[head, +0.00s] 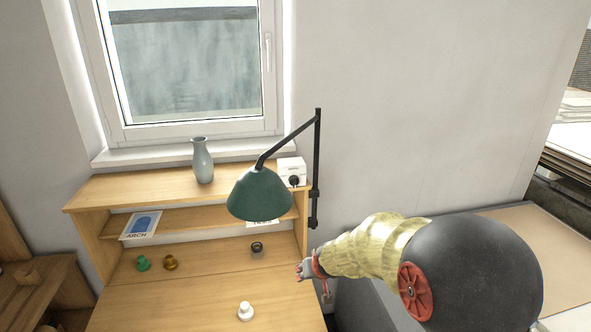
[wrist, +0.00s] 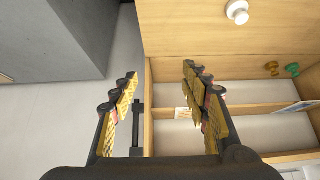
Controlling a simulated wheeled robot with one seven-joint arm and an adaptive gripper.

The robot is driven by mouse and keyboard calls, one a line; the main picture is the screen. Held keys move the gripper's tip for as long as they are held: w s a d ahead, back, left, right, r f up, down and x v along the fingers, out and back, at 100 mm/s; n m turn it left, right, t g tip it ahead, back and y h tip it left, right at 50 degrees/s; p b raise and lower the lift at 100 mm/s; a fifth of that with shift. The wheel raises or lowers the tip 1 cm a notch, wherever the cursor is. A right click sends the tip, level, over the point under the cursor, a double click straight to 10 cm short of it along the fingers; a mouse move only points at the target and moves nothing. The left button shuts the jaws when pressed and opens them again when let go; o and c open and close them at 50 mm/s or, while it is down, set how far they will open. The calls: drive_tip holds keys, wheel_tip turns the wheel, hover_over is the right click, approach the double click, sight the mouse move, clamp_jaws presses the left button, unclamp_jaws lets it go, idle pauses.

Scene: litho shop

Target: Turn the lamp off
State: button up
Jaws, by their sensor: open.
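The lamp has a dark green shade (head: 259,195) on a black jointed arm, fixed to a black upright pole (head: 317,150) by the wall. The shade's opening faces down, and I cannot tell if the bulb is lit. A white box with a black knob (head: 291,172) stands on the shelf top just right of the shade. My gripper (head: 310,268) is at the desk's right edge, below and right of the shade. In the wrist view my gripper (wrist: 160,80) is open, with nothing between its fingers. A dark post (wrist: 137,118) shows beyond the left finger.
A grey vase (head: 203,160) stands on the shelf top under the window. The wooden desk (head: 180,300) holds a green knob (head: 143,263), a brass knob (head: 170,262), a dark knob (head: 257,249) and a white knob (head: 246,311). A grey cabinet (wrist: 60,40) stands beside the desk.

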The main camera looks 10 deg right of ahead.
drive_tip(key=w+r+t+p, duration=0.1)
drive_tip(key=w+r+t, duration=0.25)
drive_tip(key=w, duration=0.75)
drive_tip(key=t, duration=0.7)
approach(295, 179)
drive_tip(key=w, duration=0.2)
drive_tip(key=shift+w+f, duration=0.1)
drive_tip(key=shift+w, duration=3.55)
drive_tip(key=c, duration=1.1)
clamp_jaws()
